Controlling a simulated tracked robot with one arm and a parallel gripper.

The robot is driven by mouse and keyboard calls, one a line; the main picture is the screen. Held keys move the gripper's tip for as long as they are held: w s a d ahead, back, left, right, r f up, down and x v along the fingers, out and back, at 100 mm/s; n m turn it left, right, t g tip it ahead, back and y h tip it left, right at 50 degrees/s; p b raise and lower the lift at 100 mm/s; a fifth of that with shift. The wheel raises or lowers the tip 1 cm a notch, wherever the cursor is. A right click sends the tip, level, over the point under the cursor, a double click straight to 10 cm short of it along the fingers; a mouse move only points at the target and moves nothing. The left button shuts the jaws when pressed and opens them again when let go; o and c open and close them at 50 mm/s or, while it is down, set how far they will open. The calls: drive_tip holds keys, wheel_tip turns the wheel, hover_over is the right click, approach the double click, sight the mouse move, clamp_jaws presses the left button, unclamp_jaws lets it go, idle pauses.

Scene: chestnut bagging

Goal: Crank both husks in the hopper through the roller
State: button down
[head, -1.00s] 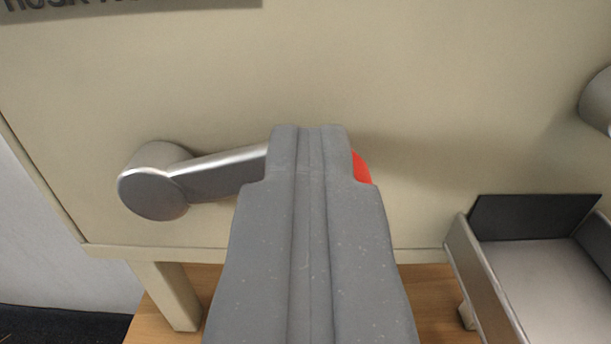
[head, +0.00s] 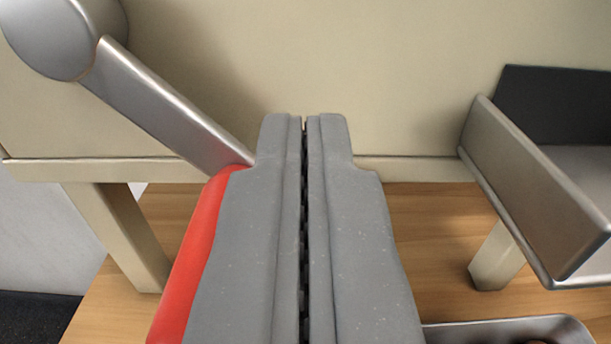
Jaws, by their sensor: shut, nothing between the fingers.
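The silver crank arm (head: 165,105) runs from its round hub (head: 60,35) at the upper left, down and to the right. Its red handle (head: 195,255) sticks out toward me along the left side of my gripper (head: 303,120). My gripper is shut with only a thin slit between its fingers, and the handle is outside them. The gripper overlaps the handle's right side; I cannot tell if they touch. The beige machine front (head: 300,60) is behind. The hopper, husks and roller are out of view.
A metal chute (head: 540,200) with a dark flap (head: 555,100) juts out at the right. Below it, a metal tray's rim (head: 500,325) shows, with a bit of something brown inside. Machine legs (head: 120,235) stand on the wooden surface (head: 420,240).

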drive_tip(key=s+b, duration=0.5)
drive_tip(key=s, duration=0.7)
drive_tip(key=shift+a+r, duration=0.2)
drive_tip(key=shift+a, duration=0.15)
idle(0.5)
